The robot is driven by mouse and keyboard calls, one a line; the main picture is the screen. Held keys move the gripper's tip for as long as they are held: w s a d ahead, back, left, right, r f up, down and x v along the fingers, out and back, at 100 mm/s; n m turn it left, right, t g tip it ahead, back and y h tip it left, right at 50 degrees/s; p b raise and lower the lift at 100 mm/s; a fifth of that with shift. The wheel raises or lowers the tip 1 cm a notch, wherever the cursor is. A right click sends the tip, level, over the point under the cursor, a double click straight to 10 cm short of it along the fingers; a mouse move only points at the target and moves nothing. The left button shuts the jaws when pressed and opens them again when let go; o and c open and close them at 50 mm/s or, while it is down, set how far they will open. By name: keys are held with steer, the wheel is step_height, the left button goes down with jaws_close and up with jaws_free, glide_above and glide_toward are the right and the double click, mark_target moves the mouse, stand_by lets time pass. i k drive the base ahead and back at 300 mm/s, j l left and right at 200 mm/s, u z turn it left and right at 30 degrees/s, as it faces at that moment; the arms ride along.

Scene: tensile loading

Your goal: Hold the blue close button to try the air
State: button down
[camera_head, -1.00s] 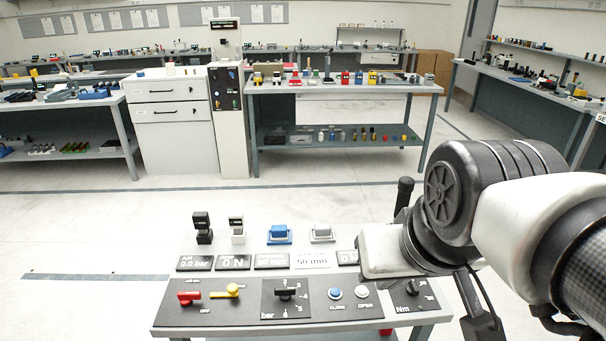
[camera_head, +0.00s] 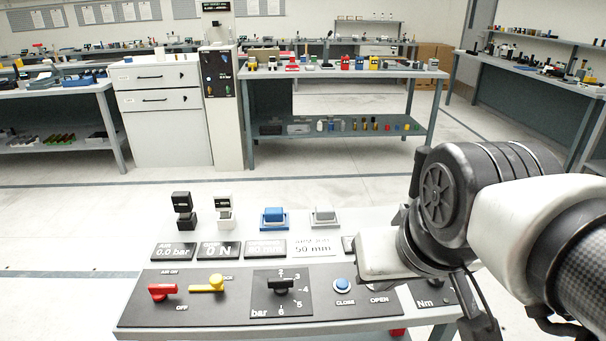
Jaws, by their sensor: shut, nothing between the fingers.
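The blue close button (camera_head: 342,285) sits on the dark front of the control panel (camera_head: 217,308), above the label CLOSE. Nothing touches it. The air display (camera_head: 174,252) reads 0.0 bar. A red air handle (camera_head: 163,292) and a black bar knob (camera_head: 281,286) are to the left of the button. My gripper (camera_head: 386,256) shows as a pale block to the right of and above the button, at the end of my arm. It is shut and holds nothing. Its fingertips are hard to make out. The button above the label OPEN is hidden behind it.
A yellow handle (camera_head: 207,284) stands beside the red one. Blue (camera_head: 274,218) and grey (camera_head: 324,216) blocks and two small stands line the panel's back. A bench (camera_head: 335,74) and a drawer cabinet (camera_head: 160,130) stand behind. The floor between is clear.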

mark_target(342, 283)
steer(key=z, duration=1.5)
steer(key=j+z, duration=0.15)
steer(key=k+j, duration=0.4)
